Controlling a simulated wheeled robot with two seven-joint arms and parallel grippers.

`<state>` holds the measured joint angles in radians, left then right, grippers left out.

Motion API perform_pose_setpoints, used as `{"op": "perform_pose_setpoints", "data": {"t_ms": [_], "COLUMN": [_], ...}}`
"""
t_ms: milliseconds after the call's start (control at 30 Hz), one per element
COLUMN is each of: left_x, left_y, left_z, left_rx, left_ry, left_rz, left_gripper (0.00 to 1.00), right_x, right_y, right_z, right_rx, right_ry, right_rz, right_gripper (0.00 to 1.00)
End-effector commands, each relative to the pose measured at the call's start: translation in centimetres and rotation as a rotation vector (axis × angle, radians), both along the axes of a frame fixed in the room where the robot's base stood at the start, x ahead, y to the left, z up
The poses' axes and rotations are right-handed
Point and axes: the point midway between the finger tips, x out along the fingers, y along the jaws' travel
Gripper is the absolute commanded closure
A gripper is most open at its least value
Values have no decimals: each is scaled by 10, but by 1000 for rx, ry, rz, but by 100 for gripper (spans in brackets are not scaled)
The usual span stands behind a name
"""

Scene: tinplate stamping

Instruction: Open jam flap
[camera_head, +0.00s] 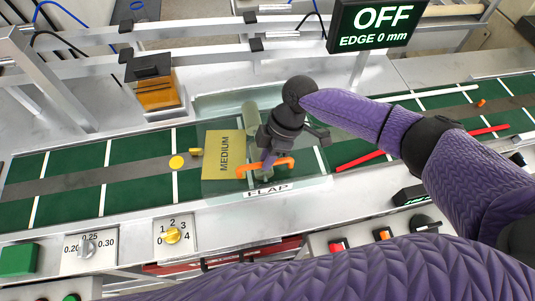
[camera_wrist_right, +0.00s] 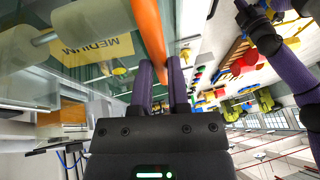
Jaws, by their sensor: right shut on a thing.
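The jam flap is a clear panel (camera_head: 318,182) over the green belt, with a "FLAP" label (camera_head: 266,190) along its front edge. It looks down, though a small lift is hard to tell. An orange handle (camera_head: 285,162) sits near its front edge, and it also shows in the right wrist view (camera_wrist_right: 149,28). My right gripper (camera_head: 267,160) reaches down from above and is shut on this handle. Its two purple fingers (camera_wrist_right: 161,68) flank the bar in the wrist view. My left gripper is not seen.
A yellow "MEDIUM" plate (camera_head: 223,155) and a pale roller (camera_head: 250,115) lie under or beside the clear panel. An "OFF" display (camera_head: 378,26) stands behind. Dials (camera_head: 172,235) line the front.

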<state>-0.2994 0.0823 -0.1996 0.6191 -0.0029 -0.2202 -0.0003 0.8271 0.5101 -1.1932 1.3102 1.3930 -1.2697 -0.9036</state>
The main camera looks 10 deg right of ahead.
Motion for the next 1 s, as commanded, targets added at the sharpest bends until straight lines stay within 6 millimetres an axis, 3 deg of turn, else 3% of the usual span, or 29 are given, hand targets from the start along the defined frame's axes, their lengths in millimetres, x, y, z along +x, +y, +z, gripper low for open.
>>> {"op": "perform_pose_setpoints", "data": {"t_ms": [667, 867, 1000], "left_x": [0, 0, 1], "left_y": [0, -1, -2], "left_z": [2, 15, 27], "left_rx": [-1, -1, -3], "left_ry": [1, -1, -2], "left_rz": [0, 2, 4], "left_gripper": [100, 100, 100], "right_x": [1, 7, 16], "right_y": [0, 0, 0], "right_z": [4, 26, 51], "right_rx": [1, 1, 2], "right_ry": [-1, -4, -6], "right_rz": [-1, -2, -3], "right_gripper": [100, 100, 100]}}
